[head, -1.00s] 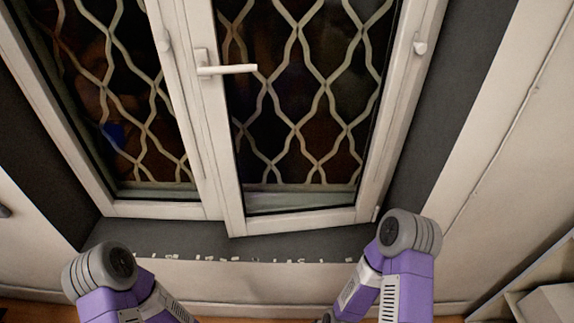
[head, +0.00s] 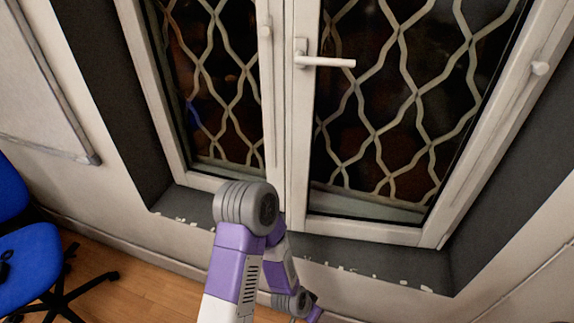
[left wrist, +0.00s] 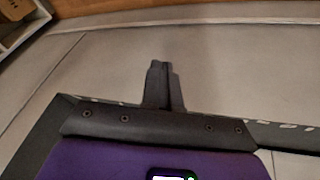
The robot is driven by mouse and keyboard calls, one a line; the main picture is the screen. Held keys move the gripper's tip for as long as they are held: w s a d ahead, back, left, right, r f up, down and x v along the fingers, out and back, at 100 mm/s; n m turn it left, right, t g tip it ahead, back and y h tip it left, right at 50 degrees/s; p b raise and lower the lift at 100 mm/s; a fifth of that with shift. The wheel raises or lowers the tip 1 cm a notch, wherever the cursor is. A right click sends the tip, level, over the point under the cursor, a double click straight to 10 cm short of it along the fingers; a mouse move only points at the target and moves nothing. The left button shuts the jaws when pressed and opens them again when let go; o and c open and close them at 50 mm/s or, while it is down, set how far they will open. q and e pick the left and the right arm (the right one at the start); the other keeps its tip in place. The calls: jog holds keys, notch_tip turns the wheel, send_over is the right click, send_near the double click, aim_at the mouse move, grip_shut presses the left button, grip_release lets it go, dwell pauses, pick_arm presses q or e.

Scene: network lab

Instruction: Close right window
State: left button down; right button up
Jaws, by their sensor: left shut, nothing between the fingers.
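The right window (head: 455,185) is a white-framed sash in the head view, with a patterned grille behind its glass. It stands close to the left sash (head: 180,130); my arm hides part of their lower meeting edge, so I cannot tell whether it is fully flush. Its white handle (head: 328,62) points horizontally right. A purple and grey arm of mine is low in front of the window. In the left wrist view my left gripper (left wrist: 164,72) is shut and empty, in front of a pale surface. My right gripper is not in view.
A dark sill (head: 350,252) with pale chipped spots runs below the window. A blue office chair (head: 30,258) stands on the wooden floor (head: 140,285) at lower left. Pale wall lies on both sides of the dark recess.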

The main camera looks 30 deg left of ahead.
pick_arm(q)
jog(key=w+a+r+m+t+y+b, duration=0.2)
jog(key=w+a+r+m+t, duration=0.2)
jog(key=w+r, duration=0.3)
jog(key=w+a+r+m+t+y+b, duration=0.1)
jog(key=w+a+r+m+t+b, duration=0.3)
jog(key=r, duration=0.4)
jog(key=s+a+r+m+t+y+b, duration=0.1)
jog(key=a+r+m+t+y, duration=0.15)
jog(key=a+r, duration=0.45)
jog(key=s+a+r+m+t+y+b, duration=0.1)
jog(key=a+r+m+t+y+b, duration=0.15)
jog(key=r, duration=0.85)
jog(key=p, duration=1.2)
send_near(288, 156)
jog(key=shift+y, duration=0.4)
jog(key=x, duration=0.2)
jog(key=b+x, duration=0.1)
jog(key=x, duration=0.2)
jog(key=shift+w+d+f, duration=0.1)
jog(key=shift+d+f, duration=0.05)
jog(key=shift+d, duration=0.05)
jog(key=shift+b+x, duration=0.3)
jog(key=shift+x, duration=0.6)
